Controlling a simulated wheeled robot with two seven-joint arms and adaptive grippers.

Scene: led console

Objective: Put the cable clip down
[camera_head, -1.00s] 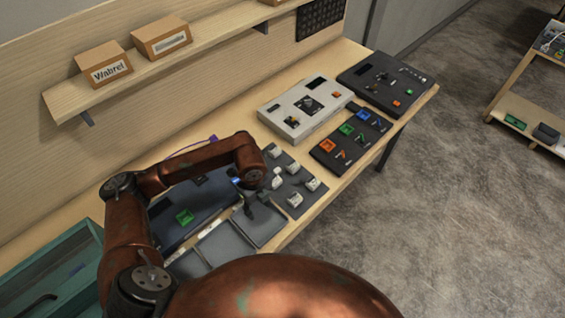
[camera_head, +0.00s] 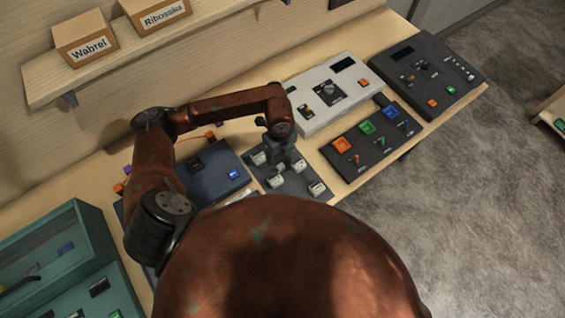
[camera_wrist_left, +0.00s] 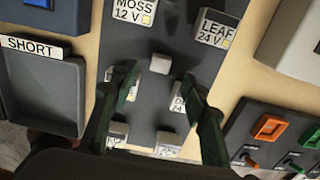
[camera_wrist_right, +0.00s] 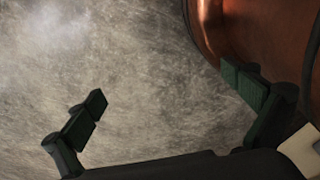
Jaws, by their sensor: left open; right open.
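My left gripper (camera_head: 283,150) is over the dark board (camera_head: 292,186) that carries several pale blocks. In the left wrist view my left gripper (camera_wrist_left: 160,88) is open, its dark green fingers spread above the board. A small plain pale block (camera_wrist_left: 160,63) shows between the fingertips; I cannot tell for sure whether it is the cable clip. Labelled blocks, "MOSS 12 V" (camera_wrist_left: 134,12) and "LEAF 24 V" (camera_wrist_left: 214,29), sit beyond the fingers. Others are partly hidden by the fingers. My right gripper (camera_wrist_right: 165,92) is open and empty above the floor.
Right of the board is a dark panel with orange, green and blue switches (camera_head: 371,140). Behind it are a white console (camera_head: 333,98) and a black console (camera_head: 428,75). A tray marked "SHORT" (camera_wrist_left: 42,95) is on the left in the wrist view. A teal case (camera_head: 55,250) stands at left.

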